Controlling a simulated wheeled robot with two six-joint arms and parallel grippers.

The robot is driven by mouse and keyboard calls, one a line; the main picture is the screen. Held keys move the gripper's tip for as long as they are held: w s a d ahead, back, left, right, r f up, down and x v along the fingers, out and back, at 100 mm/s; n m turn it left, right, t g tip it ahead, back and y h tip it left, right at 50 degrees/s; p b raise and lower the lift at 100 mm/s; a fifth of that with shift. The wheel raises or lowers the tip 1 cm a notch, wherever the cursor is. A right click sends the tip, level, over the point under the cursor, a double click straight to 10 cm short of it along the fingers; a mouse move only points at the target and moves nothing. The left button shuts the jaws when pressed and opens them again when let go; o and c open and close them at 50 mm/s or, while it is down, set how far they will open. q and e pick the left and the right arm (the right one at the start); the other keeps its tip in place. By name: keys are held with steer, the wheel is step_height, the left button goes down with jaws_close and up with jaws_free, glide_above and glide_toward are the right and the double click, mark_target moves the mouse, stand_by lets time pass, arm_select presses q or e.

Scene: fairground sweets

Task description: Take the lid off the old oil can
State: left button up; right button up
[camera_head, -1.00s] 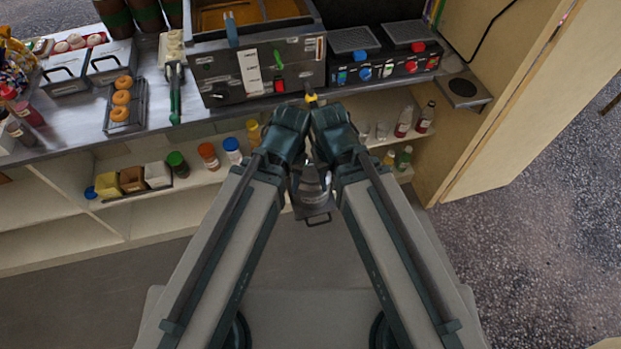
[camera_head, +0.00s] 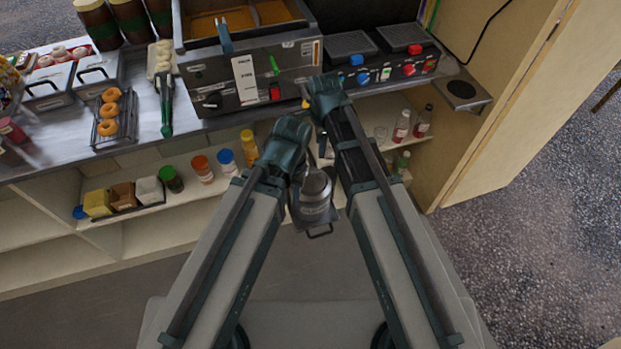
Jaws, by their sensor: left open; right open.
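A grey metal can (camera_head: 316,190), apparently the old oil can, stands upright below the fryer's front, between my two forearms. Its round top faces up; I cannot tell the lid apart from the body at this size. My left gripper (camera_head: 298,176) is open and low, close to the can's left side; its fingers are mostly hidden by my own wrist. I cannot tell whether it touches the can. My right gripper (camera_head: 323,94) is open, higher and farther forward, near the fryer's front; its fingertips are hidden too.
The fryer (camera_head: 215,72) and a hob with knobs (camera_head: 385,68) stand on the counter above. A shelf below holds sauce bottles (camera_head: 202,168) left and glass bottles (camera_head: 402,125) right. A wooden side panel (camera_head: 510,95) bounds the right. Floor (camera_head: 130,300) is open at lower left.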

steer(key=shift+f, duration=0.15)
steer(key=b, duration=0.9)
glide_above(319, 172)
step_height(319, 172, down, 8)
steer(key=shift+f, duration=0.2)
step_height(319, 172, down, 5)
steer(key=b, duration=0.5)
steer(key=shift+w+f, duration=0.15)
jaws_close()
